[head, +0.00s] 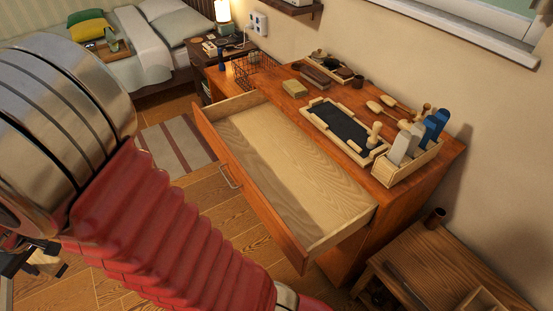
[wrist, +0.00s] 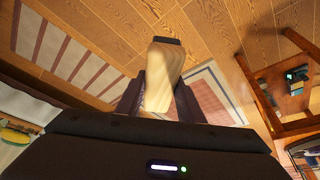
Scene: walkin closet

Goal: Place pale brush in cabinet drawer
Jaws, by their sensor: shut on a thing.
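My gripper (wrist: 158,92) is shut on the pale brush (wrist: 163,70), which shows as a pale wooden block with a dark end between the two dark fingers. In the head view a part of my gripper shows at the lower left edge, with a pale piece (head: 46,262) beside it, mostly hidden behind my arm. The cabinet drawer (head: 240,182) is pulled far out, and its pale wooden inside is empty where it shows. My gripper is well to the left of the drawer, above the floor.
The cabinet top (head: 356,112) bears a dark-lined tray (head: 338,128), a crowded wooden holder (head: 410,160), several brushes and a wire basket (head: 254,70). A low wooden table (head: 440,260) stands at the lower right. A bed (head: 150,40) is at the back left. A striped rug (head: 176,145) lies on the floor.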

